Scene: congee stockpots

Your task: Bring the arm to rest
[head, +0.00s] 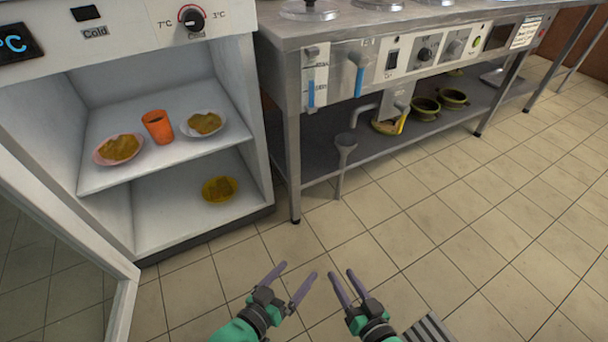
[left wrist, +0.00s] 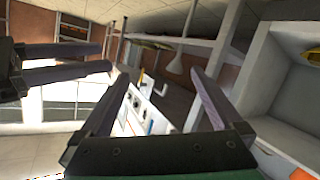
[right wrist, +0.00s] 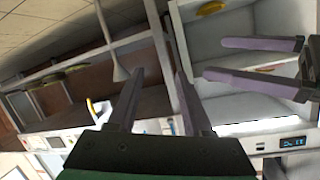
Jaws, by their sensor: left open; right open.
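My left gripper (head: 288,285) is open and empty in the lower middle of the head view, above the tiled floor. My right gripper (head: 347,288) is open and empty just to its right, also above the floor. The two grippers are close together but apart. In the left wrist view, the left gripper's spread fingers (left wrist: 165,95) have nothing between them. In the right wrist view, the right gripper's spread fingers (right wrist: 160,95) are also empty.
An open cold cabinet (head: 190,238) at the left holds an orange cup (head: 157,127) and several plates of food. Its door (head: 122,305) stands open at lower left. A steel counter (head: 294,170) with a lower shelf runs along the back right. The tiled floor (head: 430,235) is clear at right.

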